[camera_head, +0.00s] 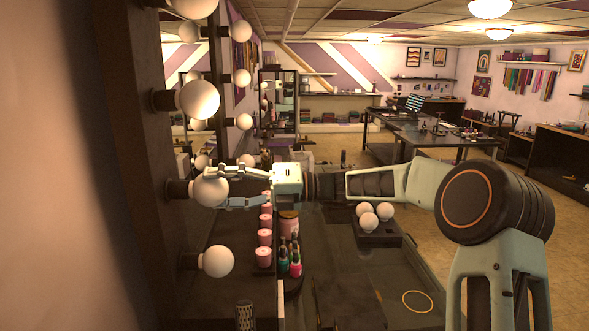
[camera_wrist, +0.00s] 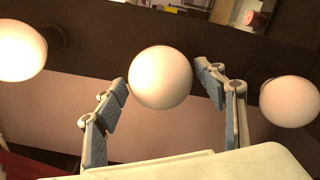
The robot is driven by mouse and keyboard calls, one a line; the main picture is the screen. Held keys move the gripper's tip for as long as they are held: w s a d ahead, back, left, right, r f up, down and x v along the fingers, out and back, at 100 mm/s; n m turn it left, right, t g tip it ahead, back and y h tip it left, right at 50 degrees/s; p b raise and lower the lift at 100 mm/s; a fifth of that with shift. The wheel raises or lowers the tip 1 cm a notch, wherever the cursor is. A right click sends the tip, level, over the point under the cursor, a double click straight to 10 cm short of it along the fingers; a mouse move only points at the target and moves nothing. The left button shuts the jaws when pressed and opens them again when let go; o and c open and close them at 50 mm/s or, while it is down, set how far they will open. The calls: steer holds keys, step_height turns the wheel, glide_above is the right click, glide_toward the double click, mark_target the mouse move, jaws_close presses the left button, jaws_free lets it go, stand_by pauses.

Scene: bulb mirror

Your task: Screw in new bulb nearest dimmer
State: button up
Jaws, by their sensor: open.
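My gripper (camera_head: 207,187) reaches left toward the mirror frame, its fingers open around a round white bulb (camera_head: 211,191) in a dark socket (camera_head: 178,192). In the wrist view this bulb (camera_wrist: 160,77) sits between the two spread fingers; the right fingertip is very near it, and I cannot tell whether it touches. Below it in the head view is another bulb (camera_head: 217,261), and above it a larger-looking one (camera_head: 198,99). I cannot make out a dimmer for certain.
Pink jars (camera_head: 264,257) and small coloured bottles (camera_head: 295,266) stand on the dark counter (camera_head: 345,285) below my gripper. The mirror (camera_head: 222,95) reflects the bulbs. Neighbouring bulbs flank my gripper in the wrist view, left (camera_wrist: 20,50) and right (camera_wrist: 290,102). The counter's front right is mostly clear.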

steer(key=shift+f+n+b, duration=0.2)
steer(key=shift+n+b, duration=0.25)
steer(key=shift+n, duration=0.65)
steer(key=shift+r+n, duration=0.1)
steer(key=shift+n, duration=0.8)
steer(key=n+b, duration=0.2)
steer(key=shift+n, duration=0.3)
steer(key=shift+n+b, duration=0.45)
steer(key=shift+n, duration=0.55)
steer(key=shift+n+b, duration=0.75)
steer(key=shift+n, duration=0.25)
steer(key=shift+n+b, duration=0.85)
steer(key=shift+n, duration=0.45)
steer(key=shift+n+b, duration=0.8)
steer(key=shift+n, duration=0.1)
steer(key=shift+n+b, duration=1)
steer(key=shift+n, duration=0.4)
